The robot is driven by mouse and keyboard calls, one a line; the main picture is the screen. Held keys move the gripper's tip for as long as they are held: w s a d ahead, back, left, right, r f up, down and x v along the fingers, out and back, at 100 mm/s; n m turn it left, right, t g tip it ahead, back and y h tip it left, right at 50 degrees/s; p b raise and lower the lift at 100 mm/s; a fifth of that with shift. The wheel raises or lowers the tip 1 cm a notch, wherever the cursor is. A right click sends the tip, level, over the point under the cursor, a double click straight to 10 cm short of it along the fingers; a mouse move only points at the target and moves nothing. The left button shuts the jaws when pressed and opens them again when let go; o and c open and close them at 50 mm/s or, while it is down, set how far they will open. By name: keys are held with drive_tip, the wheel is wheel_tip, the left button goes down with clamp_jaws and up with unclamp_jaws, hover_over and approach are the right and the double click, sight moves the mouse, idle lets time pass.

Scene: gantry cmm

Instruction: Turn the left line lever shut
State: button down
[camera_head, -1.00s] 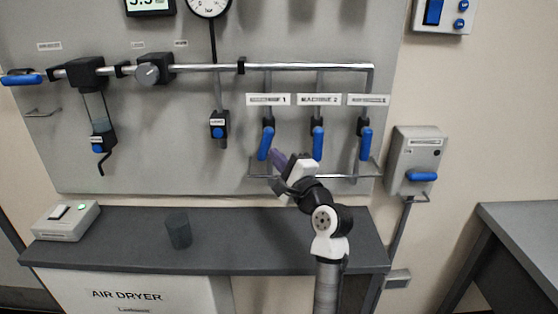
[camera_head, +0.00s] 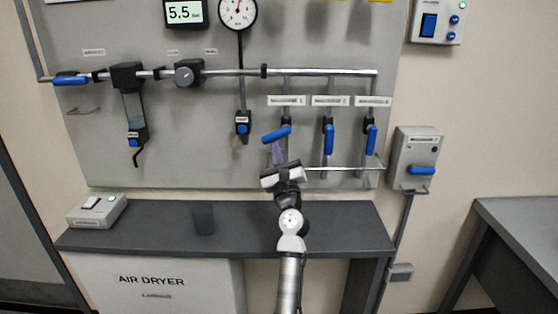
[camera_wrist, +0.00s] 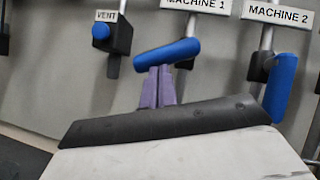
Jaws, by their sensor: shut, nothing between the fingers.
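The left line lever (camera_head: 275,135) is the blue handle under the MACHINE 1 label; it also shows in the wrist view (camera_wrist: 167,58). It lies across its pipe, close to level, with its free end pointing left and slightly down. My gripper (camera_head: 277,146) is shut and empty. In the wrist view its purple fingertips (camera_wrist: 158,71) are right below the lever's underside and seem to touch it; the tips are partly hidden there. The two other line levers (camera_head: 329,139) (camera_head: 371,139) hang straight down along their pipes.
A thin rail (camera_head: 335,168) runs in front of the panel below the levers. The vent valve (camera_wrist: 110,35) with its blue button stands left of the lever. A grey shelf (camera_head: 160,238) below holds a dark cup (camera_head: 203,219) and a switch box (camera_head: 96,210).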

drive_tip(key=m, duration=0.1)
drive_tip(key=a+r+m+h+p, duration=0.1)
drive_tip(key=shift+w+a+m+t+h, duration=0.1)
drive_tip(key=shift+m+t+h, duration=0.2)
drive_tip(key=shift+a+r+p, duration=0.15)
drive_tip(key=shift+a+p, duration=0.15)
drive_tip(key=shift+p, duration=0.05)
idle(0.4)
